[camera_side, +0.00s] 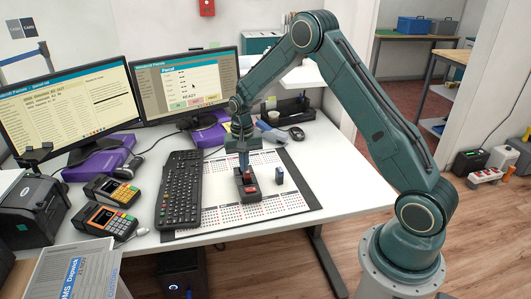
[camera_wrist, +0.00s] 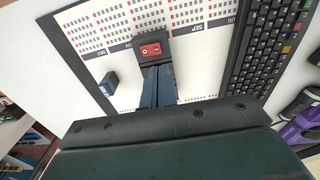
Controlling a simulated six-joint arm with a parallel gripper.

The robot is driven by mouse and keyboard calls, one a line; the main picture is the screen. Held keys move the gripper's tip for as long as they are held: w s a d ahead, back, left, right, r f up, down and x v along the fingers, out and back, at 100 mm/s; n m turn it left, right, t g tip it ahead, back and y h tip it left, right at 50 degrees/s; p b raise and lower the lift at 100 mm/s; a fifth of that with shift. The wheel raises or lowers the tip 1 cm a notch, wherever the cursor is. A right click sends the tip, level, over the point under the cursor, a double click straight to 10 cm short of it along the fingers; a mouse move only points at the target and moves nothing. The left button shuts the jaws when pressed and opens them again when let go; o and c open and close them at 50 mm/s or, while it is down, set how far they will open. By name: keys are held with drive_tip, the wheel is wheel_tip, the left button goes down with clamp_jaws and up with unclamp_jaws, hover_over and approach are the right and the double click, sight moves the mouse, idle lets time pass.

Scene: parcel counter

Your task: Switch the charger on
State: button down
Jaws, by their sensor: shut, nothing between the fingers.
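The charger (camera_side: 248,189) is a small dark box lying on the desk calendar. Its red rocker switch (camera_wrist: 151,50) with white marks faces up in the wrist view. I cannot tell which side of the rocker is pressed. My gripper (camera_side: 244,170) points down over the charger's far part, its fingers together with nothing between them. In the wrist view my gripper's fingertips (camera_wrist: 156,72) are right beside the switch. Whether they touch the charger cannot be told.
A small blue block (camera_side: 280,175) stands on the calendar (camera_side: 290,203) right of the charger. The black keyboard (camera_side: 181,190) lies to the left. Two card terminals (camera_side: 106,219) are farther left. A mouse (camera_side: 297,133) lies behind. The calendar's front right is clear.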

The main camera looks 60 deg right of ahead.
sight(246, 189)
drive_tip(key=shift+f, duration=0.25)
drive_tip(key=shift+f, duration=3.3)
drive_tip(key=shift+f, duration=0.65)
idle(0.7)
drive_tip(key=shift+r, duration=1.55)
idle(1.5)
